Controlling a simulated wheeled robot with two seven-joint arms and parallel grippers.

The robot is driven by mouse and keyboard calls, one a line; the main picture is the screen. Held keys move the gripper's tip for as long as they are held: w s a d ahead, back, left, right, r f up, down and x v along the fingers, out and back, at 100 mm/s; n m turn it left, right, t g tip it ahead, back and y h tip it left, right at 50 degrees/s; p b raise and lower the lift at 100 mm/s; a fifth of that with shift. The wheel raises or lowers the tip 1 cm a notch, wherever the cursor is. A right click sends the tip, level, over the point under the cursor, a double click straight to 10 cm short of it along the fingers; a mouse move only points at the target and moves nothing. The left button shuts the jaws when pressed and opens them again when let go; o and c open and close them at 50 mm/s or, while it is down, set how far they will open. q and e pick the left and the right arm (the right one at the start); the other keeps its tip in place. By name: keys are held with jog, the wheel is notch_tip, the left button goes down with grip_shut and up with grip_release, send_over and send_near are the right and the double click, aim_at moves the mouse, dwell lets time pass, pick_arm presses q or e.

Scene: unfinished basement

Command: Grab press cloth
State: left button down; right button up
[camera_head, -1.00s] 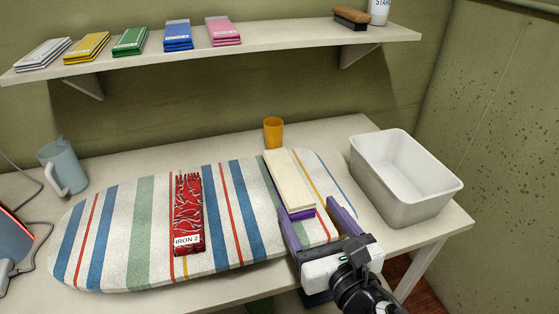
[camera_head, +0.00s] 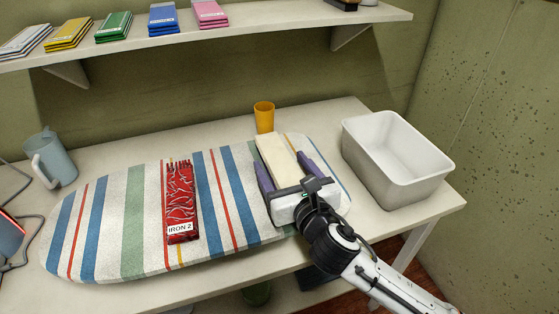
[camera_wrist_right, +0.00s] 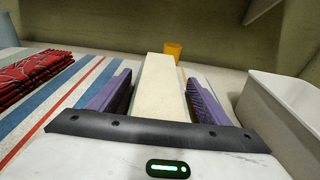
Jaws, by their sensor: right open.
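The press cloth appears to be the cream folded strip (camera_head: 279,158) lying on the right part of the striped ironing board (camera_head: 135,240). My right gripper (camera_head: 284,173) is open, with one purple finger on each side of the cream strip. In the right wrist view the cream strip (camera_wrist_right: 160,92) runs between the two open fingers (camera_wrist_right: 158,97), with gaps on both sides. Its near end is hidden behind the gripper body. My left gripper is not in view.
A red patterned cloth labelled "IRON 2" (camera_head: 181,200) lies on the board. An orange cup (camera_head: 264,117) stands behind the strip, and a white bin (camera_head: 398,160) stands to the right. A grey-blue jug (camera_head: 49,158) is at left. A shelf (camera_head: 290,29) with folded cloths hangs above.

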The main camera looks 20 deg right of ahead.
jog(key=c, duration=1.1)
